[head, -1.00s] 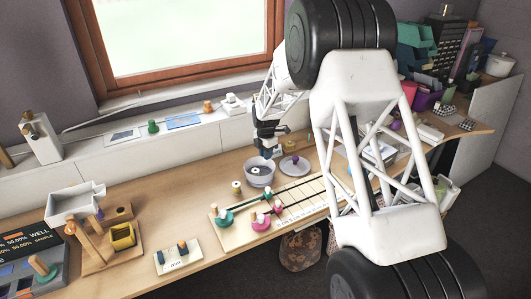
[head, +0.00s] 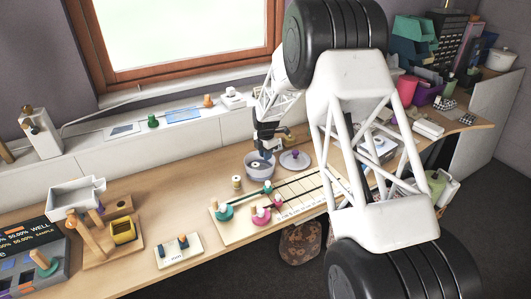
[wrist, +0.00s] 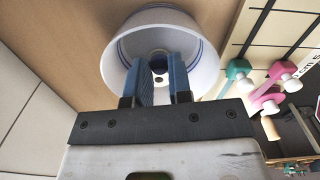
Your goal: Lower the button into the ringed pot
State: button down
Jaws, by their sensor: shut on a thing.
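The pot (head: 259,177) is a pale round vessel on the bench. In the wrist view the pot (wrist: 121,42) is white with blue rings around its inner wall, and its mouth opens toward the camera. My gripper (wrist: 159,72) has its two blue fingers closed on a small dark purple button (wrist: 158,68), mostly hidden between the fingertips. In the head view my gripper (head: 264,153) is over the pot's mouth, its tips at or just inside the rim; the exact depth is unclear. A pale disc with a dark centre (head: 256,164) shows inside the pot.
A grey saucer (head: 303,165) with a small dark piece on it stands right of the pot. A small spool (head: 236,182) stands to the left. A board with teal (head: 224,212) and pink (head: 262,215) pegs lies in front.

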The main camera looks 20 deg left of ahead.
jog(key=shift+f, duration=0.85)
jog(key=shift+f, duration=2.35)
dwell(2.6)
jog(key=c, duration=1)
grip_release()
jog(key=shift+o, duration=0.2)
jog(key=shift+r, duration=0.2)
jog(key=shift+r, duration=0.95)
notch_tip(320, 180, up, 8)
jog(key=w+a+r, duration=0.3)
jog(key=w+a, duration=0.2)
jog(key=a, duration=0.1)
jog(key=shift+w+a, duration=0.2)
